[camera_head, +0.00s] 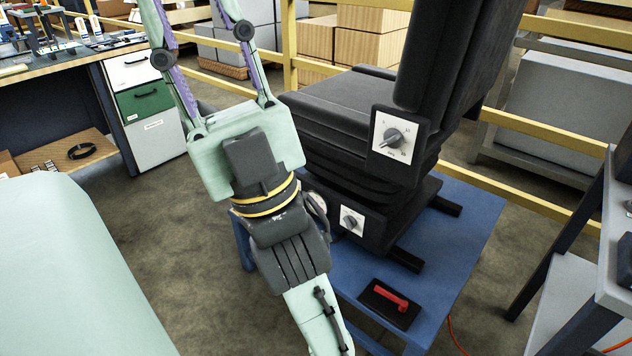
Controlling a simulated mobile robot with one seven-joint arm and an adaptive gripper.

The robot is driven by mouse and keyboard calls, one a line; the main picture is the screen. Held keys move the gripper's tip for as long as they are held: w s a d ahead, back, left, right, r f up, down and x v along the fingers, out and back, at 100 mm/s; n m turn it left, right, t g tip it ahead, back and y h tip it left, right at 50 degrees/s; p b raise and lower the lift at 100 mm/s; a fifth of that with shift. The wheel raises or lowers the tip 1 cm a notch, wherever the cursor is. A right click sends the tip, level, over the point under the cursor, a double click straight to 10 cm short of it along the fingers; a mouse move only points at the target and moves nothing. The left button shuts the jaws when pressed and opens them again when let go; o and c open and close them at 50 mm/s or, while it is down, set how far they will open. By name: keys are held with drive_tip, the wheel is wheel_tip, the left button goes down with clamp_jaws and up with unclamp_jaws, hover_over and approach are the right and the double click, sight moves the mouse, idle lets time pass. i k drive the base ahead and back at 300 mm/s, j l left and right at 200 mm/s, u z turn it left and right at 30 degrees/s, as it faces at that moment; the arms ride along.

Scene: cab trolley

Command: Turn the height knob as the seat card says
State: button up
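A black cab seat (340,105) stands on a blue trolley (455,235). A grey knob on a white dial plate (393,138) is on the side of the seat; its markings are too small to read surely. A smaller knob (351,221) on a white plate is low on the seat base. I cannot tell from labels which is the height knob. No readable seat card shows. My gripper (193,30) points up at the left of the seat, apart from both knobs. Its fingers stand wide apart with nothing between them; the fingertips are cut off at the top edge.
A red handle (390,295) on a black plate lies on the trolley top. A desk with drawers (145,105) stands at left. Yellow rails (545,125) and boxes (370,40) are behind the seat. A grey shelf stand (600,270) is at right. Floor between is bare.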

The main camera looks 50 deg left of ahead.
sight(350, 223)
drive_tip(key=k+j, duration=0.15)
drive_tip(key=j, duration=0.25)
drive_tip(key=k+j, duration=0.1)
drive_tip(key=j, duration=0.3)
drive_tip(key=k+j+u, duration=0.1)
drive_tip(key=j, duration=0.3)
drive_tip(key=k+j, duration=0.15)
drive_tip(key=j, duration=0.25)
drive_tip(key=k+j, duration=0.1)
drive_tip(key=j, duration=0.35)
drive_tip(key=i, duration=0.35)
drive_tip(key=u, duration=0.05)
